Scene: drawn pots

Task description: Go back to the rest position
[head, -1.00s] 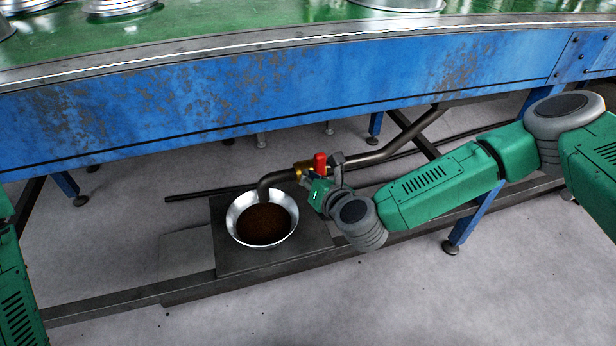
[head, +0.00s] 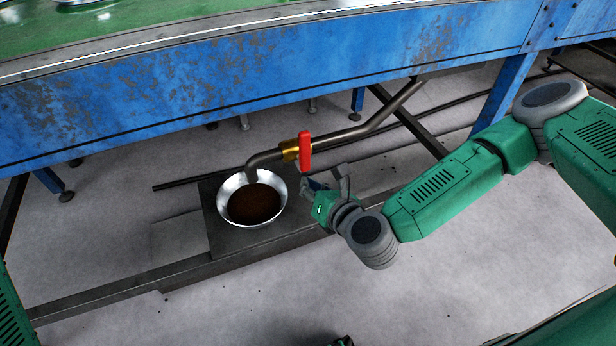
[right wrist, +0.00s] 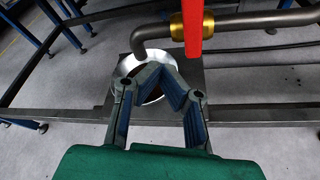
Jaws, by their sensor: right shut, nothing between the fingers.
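My right gripper (head: 326,184) is shut and empty, just below and right of the red valve handle (head: 305,151), apart from it. In the right wrist view the closed fingers (right wrist: 160,72) show in front of the metal bowl (right wrist: 127,66), with the red handle (right wrist: 193,28) above and to the right. The handle stands upright at the brass valve (head: 289,150) on a bent pipe. The bowl (head: 229,189), holding dark brown contents (head: 254,204), sits below the pipe's outlet. My left gripper does not show; only part of my left arm shows at the left edge.
The bowl stands on a dark plate (head: 222,240) by a low metal rail (head: 120,291). A blue conveyor frame (head: 250,83) with a green belt (head: 150,22) crosses above, on blue legs (head: 507,88). Grey floor (head: 400,290) in front is mostly clear.

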